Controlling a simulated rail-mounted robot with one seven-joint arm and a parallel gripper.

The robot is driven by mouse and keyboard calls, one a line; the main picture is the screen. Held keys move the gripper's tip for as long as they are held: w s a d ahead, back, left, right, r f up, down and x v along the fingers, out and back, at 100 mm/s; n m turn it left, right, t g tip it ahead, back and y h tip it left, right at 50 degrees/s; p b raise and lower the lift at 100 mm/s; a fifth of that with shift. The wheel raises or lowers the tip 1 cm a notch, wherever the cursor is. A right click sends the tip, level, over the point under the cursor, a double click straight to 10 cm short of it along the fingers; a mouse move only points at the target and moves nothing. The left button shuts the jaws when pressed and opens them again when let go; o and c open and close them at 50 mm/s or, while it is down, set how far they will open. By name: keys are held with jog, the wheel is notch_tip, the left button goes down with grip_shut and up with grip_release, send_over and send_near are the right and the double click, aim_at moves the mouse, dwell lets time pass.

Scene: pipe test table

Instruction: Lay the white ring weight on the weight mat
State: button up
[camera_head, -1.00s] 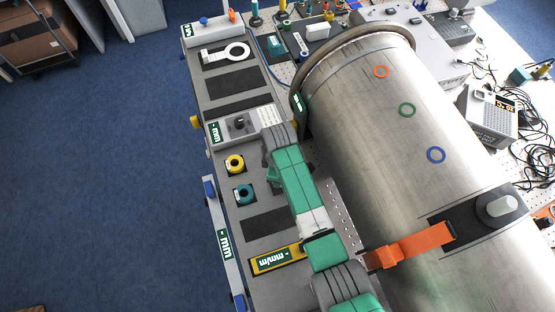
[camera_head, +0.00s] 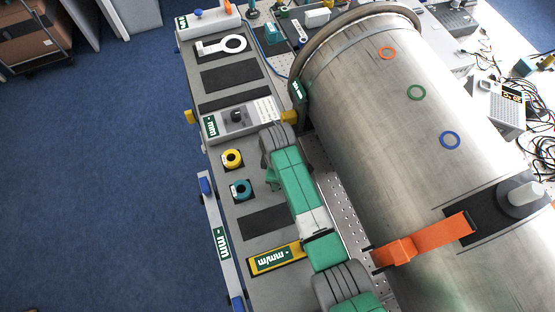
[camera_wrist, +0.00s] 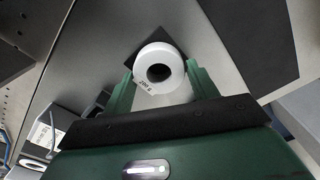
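The white ring weight (camera_wrist: 160,72), with dark lettering on its face, is between the two fingers of my gripper (camera_wrist: 160,80) in the wrist view. The fingers appear shut on its sides. The ring seems to be above the grey bench, partly covering a small dark square mat (camera_wrist: 139,47). I cannot tell the exact height between them. A larger dark mat also shows at upper right in the wrist view (camera_wrist: 255,45) and in the head view (camera_head: 262,222). In the head view my arm hides the ring and fingertips.
A yellow ring (camera_head: 232,159) and a teal ring (camera_head: 241,188) sit on dark squares left of my arm. An instrument box (camera_head: 241,117) stands behind. The large metal pipe (camera_head: 370,120) with an orange strap (camera_head: 420,240) lies close on the right.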

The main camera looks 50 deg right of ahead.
jog(key=shift+o, duration=0.8)
notch_tip(320, 180, up, 12)
jog(key=p, duration=0.1)
jog(key=shift+r, duration=0.2)
jog(key=shift+w, duration=0.1)
